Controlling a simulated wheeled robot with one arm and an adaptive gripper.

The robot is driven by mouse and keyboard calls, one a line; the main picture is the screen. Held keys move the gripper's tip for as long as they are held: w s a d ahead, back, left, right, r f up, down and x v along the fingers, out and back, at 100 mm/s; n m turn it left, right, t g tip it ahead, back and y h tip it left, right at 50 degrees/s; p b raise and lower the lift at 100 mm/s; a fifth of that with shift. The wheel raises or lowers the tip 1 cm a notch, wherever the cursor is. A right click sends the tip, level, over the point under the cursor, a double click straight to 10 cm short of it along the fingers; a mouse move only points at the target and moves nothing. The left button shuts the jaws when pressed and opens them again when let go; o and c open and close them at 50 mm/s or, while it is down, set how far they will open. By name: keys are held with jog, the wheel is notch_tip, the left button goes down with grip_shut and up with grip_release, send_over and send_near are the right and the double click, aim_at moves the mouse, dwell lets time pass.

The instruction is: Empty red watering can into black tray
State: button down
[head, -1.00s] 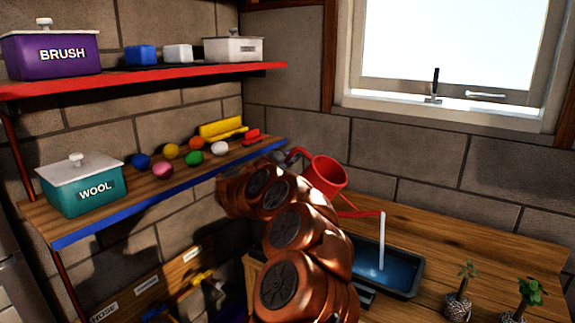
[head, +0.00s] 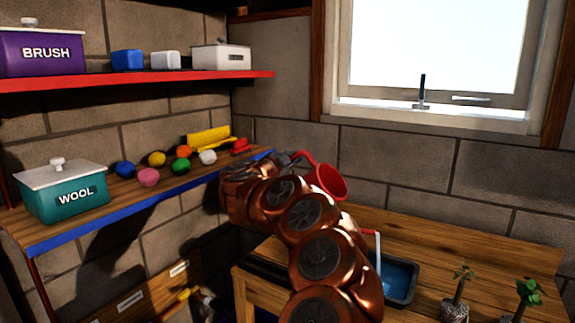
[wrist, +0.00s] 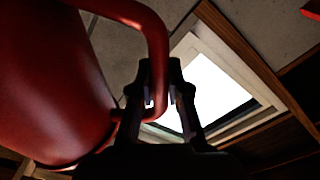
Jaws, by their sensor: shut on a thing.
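The red watering can (head: 328,181) is tipped above the wooden bench, its open top toward the camera. A white stream (head: 378,246) runs from its spout down into the black tray (head: 410,291), where blue water shows. My arm hides the tray's left part and much of the spout. My gripper (wrist: 160,88) is shut on the can's red handle (wrist: 150,20) in the wrist view. The can's red body (wrist: 50,80) fills the left of that view. In the head view my gripper (head: 290,160) is small and partly hidden behind my arm.
Two potted seedlings (head: 455,308) (head: 524,312) stand on the wooden bench (head: 480,250) right of the tray. A shelf with a blue edge (head: 140,207) at left holds the teal WOOL box (head: 65,195) and several coloured balls. A window (head: 435,60) is behind.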

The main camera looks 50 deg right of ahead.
aim_at(310, 155)
jog(key=shift+s+d+r+m+b, duration=0.15)
jog(key=shift+s+m+b, duration=0.1)
jog(key=shift+s, duration=0.15)
jog(key=shift+s+a+r+m+b, duration=0.1)
jog(key=shift+s+r+m+b, duration=0.1)
jog(key=shift+s, duration=0.15)
jog(key=shift+m, duration=0.85)
jog(key=shift+s+d+r+b, duration=0.15)
jog(key=shift+s+r, duration=0.65)
jog(key=shift+s, duration=0.2)
jog(key=shift+s+d+r+b, duration=0.1)
jog(key=shift+s+r+b, duration=0.05)
jog(key=shift+s+r, duration=0.75)
jog(key=shift+s, duration=0.15)
jog(key=shift+s+f, duration=0.1)
